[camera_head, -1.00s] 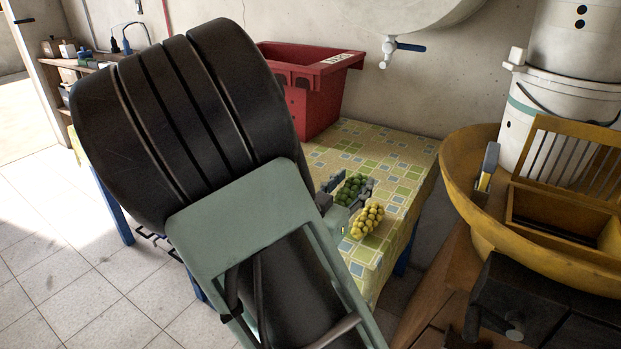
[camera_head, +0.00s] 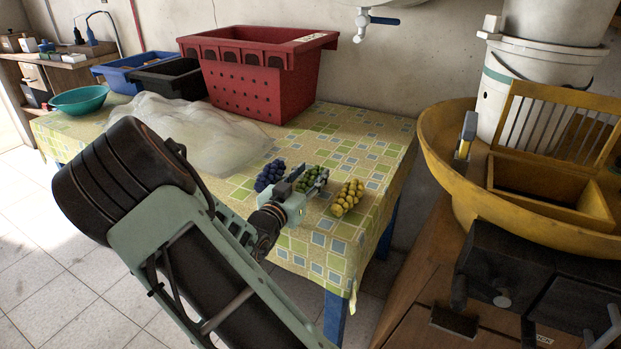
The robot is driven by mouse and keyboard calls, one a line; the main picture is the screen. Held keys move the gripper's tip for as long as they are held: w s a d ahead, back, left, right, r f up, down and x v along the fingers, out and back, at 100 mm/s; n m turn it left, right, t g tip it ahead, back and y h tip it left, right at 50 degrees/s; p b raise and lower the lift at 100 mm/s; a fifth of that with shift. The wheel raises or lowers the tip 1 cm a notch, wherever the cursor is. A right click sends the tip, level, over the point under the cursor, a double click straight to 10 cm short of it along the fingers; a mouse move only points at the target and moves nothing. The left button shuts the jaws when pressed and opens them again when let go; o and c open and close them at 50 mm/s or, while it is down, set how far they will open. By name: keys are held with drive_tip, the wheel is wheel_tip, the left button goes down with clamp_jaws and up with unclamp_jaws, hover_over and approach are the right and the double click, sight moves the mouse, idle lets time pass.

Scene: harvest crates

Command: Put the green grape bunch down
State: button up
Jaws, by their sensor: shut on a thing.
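My gripper (camera_head: 303,183) is shut on the green grape bunch (camera_head: 309,178), over the front part of the tiled-pattern tablecloth. The fingers and wrist partly cover the green bunch. I cannot tell whether the bunch touches the cloth. A dark blue grape bunch (camera_head: 270,175) lies just left of my gripper. A yellow grape bunch (camera_head: 347,197) lies to the right, apart from the green one.
The table (camera_head: 340,235) has free cloth behind and right of the bunches. A red crate (camera_head: 262,90), a black crate (camera_head: 165,82) and a blue crate (camera_head: 118,72) stand behind. A crumpled translucent sheet (camera_head: 205,135) and teal bowl (camera_head: 80,101) are left. A yellow basin (camera_head: 450,170) is right.

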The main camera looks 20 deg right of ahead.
drive_tip(key=shift+f, duration=0.3)
drive_tip(key=o, duration=1.5)
